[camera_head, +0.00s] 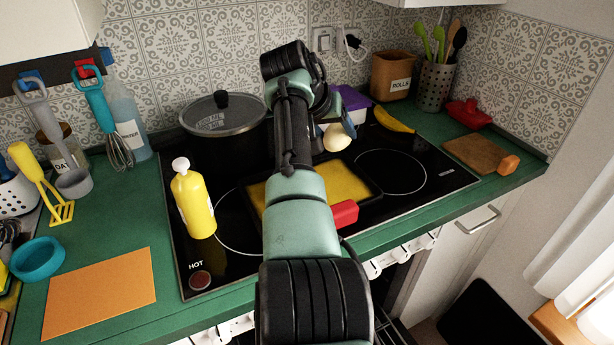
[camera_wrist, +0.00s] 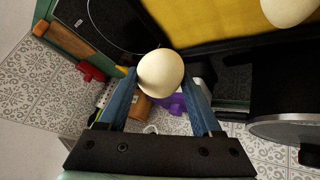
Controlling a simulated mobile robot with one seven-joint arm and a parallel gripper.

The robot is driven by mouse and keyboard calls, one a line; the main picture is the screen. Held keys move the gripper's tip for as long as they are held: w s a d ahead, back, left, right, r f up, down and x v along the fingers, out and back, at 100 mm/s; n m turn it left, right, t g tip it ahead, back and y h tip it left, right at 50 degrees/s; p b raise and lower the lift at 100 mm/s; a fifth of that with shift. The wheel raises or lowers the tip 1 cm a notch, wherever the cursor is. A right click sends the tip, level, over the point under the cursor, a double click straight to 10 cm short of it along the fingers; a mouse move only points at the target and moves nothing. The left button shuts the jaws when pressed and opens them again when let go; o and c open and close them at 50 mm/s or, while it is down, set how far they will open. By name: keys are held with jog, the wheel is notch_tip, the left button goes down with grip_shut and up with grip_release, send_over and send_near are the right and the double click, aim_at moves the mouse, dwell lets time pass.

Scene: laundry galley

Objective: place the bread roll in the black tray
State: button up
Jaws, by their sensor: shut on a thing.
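The bread roll (camera_head: 336,139) is pale cream and rounded. In the wrist view the roll (camera_wrist: 160,73) sits between the two blue fingertips of my gripper (camera_wrist: 162,80), which is shut on it. In the head view my gripper (camera_head: 343,125) holds it above the hob, behind the black tray. The black tray (camera_head: 377,193) has a yellow inside and a red handle-like part (camera_head: 344,213) at its front; my arm hides its middle. In the wrist view the tray's rim (camera_wrist: 222,43) runs past the roll. A second pale rounded thing (camera_wrist: 288,8) shows over the yellow surface, cut off by the frame.
A yellow bottle (camera_head: 193,202) stands left of the tray. A lidded pot (camera_head: 223,125) is behind it. A purple thing (camera_head: 351,100), a banana (camera_head: 392,120) and a ROLLS container (camera_head: 394,75) are behind the roll. A wooden board (camera_head: 477,153) lies right of the hob.

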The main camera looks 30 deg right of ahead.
notch_tip(320, 180, down, 10)
jog(key=shift+s+r, duration=0.1)
dwell(0.4)
jog(key=o, duration=1.4)
jog(key=shift+s+a+r, duration=0.15)
jog(key=shift+a+r, duration=0.2)
jog(key=shift+r, duration=0.15)
jog(key=p+v, duration=0.1)
jog(key=v, duration=0.9)
jog(key=shift+s+a+r, duration=0.15)
jog(key=shift+a+r, duration=0.05)
jog(key=shift+r, duration=0.1)
